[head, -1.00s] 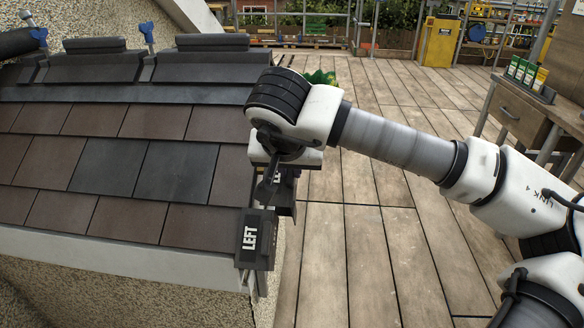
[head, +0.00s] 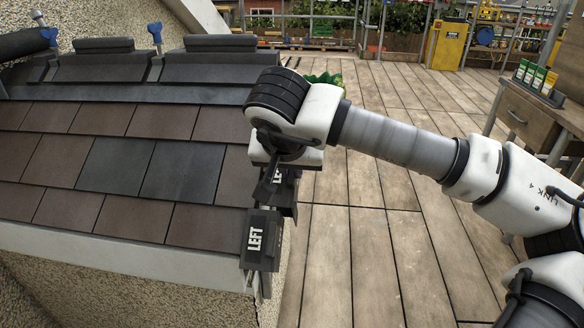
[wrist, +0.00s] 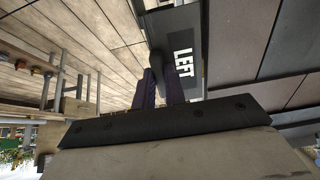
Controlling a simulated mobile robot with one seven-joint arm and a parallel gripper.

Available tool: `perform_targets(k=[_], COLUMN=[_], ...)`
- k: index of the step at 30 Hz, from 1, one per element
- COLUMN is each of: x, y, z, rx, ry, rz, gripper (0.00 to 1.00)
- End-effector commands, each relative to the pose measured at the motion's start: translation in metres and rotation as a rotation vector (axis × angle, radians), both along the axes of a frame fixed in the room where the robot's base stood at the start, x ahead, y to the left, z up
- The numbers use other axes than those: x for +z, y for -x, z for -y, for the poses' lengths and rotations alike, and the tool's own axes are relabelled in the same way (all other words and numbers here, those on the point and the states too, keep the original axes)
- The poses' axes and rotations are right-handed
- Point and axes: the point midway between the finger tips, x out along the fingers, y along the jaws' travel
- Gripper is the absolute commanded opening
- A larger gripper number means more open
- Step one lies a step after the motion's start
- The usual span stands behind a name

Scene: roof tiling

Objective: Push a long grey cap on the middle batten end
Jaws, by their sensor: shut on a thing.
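My gripper (head: 272,168) is at the roof's right edge, pointing down. It is shut on a dark grey cap (head: 283,190) marked LEFT, which also shows between and beyond my fingers in the wrist view (wrist: 190,25). A second dark grey cap (head: 262,242) marked LEFT sits at the lowest corner of the edge, below the held one. The held cap is close to the roof edge. My gripper hides its upper part and the batten end, so I cannot tell whether it touches the batten.
Brown and dark tiles (head: 110,170) cover the slope to the left. Ridge tiles with blue clamps (head: 155,33) run along the top. Open deck boards (head: 370,235) lie to the right. A workbench (head: 535,120) with small boxes stands at the far right.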

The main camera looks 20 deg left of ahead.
Motion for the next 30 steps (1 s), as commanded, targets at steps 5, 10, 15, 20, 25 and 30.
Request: perform_targets(k=[5,10,15,20,25,30], x=[0.000,0.000,0.000,0.000,0.000,0.000], y=[0.000,0.002,0.003,0.004,0.004,0.004], z=[-0.002,-0.006,-0.011,-0.012,-0.012,-0.012], rx=[0.001,0.002,0.001,0.000,0.000,0.000], ry=[0.000,0.001,0.000,0.000,0.000,0.000], rz=[0.001,0.001,0.001,0.000,0.000,0.000], gripper=[0.00,0.00,0.00,0.00,0.00,0.00])
